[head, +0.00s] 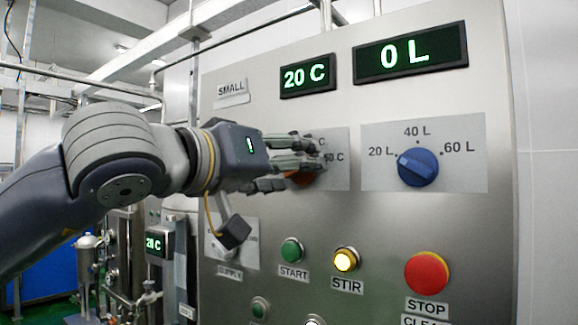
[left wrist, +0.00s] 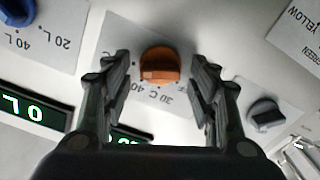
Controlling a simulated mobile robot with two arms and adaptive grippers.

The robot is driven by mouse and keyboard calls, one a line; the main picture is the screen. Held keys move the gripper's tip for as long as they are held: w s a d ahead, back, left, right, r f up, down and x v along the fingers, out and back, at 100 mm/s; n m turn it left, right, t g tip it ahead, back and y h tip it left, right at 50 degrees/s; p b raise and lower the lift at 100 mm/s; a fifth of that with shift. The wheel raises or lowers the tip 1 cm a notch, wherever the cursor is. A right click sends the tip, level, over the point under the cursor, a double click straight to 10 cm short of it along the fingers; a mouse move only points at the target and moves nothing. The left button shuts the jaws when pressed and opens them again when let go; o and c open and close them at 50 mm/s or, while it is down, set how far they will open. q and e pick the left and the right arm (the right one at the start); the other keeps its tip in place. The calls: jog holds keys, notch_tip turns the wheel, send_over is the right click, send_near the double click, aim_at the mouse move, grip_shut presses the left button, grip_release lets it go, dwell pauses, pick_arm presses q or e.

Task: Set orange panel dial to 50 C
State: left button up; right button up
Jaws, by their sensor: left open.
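The orange dial (head: 304,177) sits on its grey scale plate (head: 338,172) on the steel panel, mostly hidden behind my left gripper (head: 305,163) in the head view. In the left wrist view the orange dial (left wrist: 159,66) shows between the two open fingers of my left gripper (left wrist: 160,80), with a finger on each side and no clear contact. The plate's temperature marks are partly covered, so the dial's setting cannot be read surely. The small green display (head: 307,76) above reads 20 C. My right gripper is not in view.
A blue dial (head: 417,167) with litre marks is to the right, under a display (head: 410,54) reading 0 L. Below are a green START button (head: 292,250), a lit yellow STIR button (head: 345,260) and a red STOP button (head: 427,273).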

pick_arm(q)
jog(key=v, duration=1.1)
jog(key=shift+s+a, duration=0.25)
jog(key=shift+d, duration=0.1)
